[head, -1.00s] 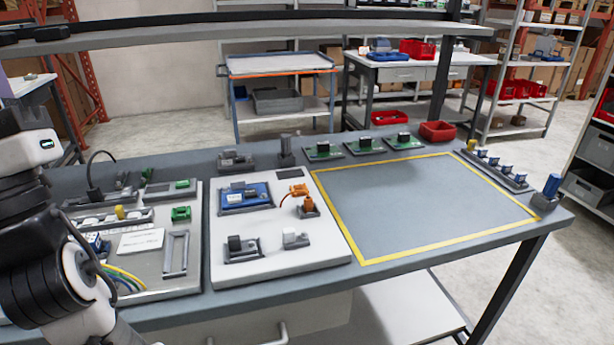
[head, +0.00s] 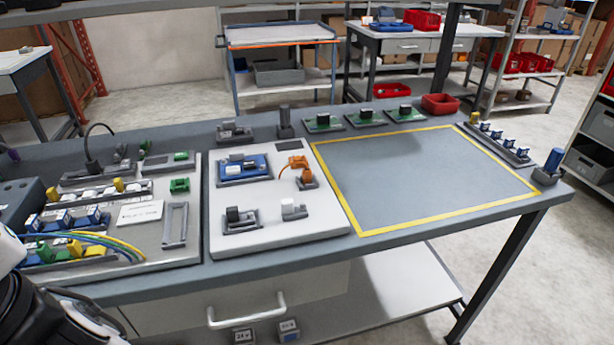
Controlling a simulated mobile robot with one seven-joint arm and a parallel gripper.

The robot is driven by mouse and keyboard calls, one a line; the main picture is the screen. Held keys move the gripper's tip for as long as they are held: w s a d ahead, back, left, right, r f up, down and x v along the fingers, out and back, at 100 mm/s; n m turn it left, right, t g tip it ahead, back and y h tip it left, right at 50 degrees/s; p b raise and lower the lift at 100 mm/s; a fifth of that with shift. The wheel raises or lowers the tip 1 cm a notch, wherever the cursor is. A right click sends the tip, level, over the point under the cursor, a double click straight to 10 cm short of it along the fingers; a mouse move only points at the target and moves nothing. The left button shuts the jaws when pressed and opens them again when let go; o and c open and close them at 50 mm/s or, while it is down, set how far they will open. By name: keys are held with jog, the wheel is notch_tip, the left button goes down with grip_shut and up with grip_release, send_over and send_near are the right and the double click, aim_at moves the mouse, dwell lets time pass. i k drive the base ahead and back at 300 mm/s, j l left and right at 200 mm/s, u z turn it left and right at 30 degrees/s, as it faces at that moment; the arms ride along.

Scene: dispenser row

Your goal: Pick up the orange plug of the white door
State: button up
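The orange plug (head: 298,162) is on the white door (head: 275,247), a white panel lying on the workbench left of the yellow-framed area. My gripper is not in view; only part of my arm shows in the bottom left corner, far from the door.
A blue module (head: 245,169) and two grey holders sit on the door. Left of it is a panel (head: 185,255) with terminal blocks and coloured wires. The yellow-framed area (head: 400,185) is empty. Green boards and a red bin (head: 440,104) stand behind it.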

aim_at(307, 174)
jog(key=l+u, duration=0.2)
jog(key=u, duration=0.5)
jog(key=l+u, duration=0.3)
jog(key=l, duration=0.15)
jog(key=l+u, duration=0.3)
jog(key=l, duration=0.2)
jog(key=k+l+u, duration=0.1)
jog(key=l, duration=0.9)
jog(key=k+l+u, duration=0.15)
jog(key=l, duration=0.35)
jog(key=k+l, duration=0.15)
jog(key=l, duration=0.3)
jog(key=i+l, duration=0.2)
jog(key=l, duration=0.15)
jog(key=i+l, duration=0.15)
jog(key=l, duration=0.2)
jog(key=u, duration=0.05)
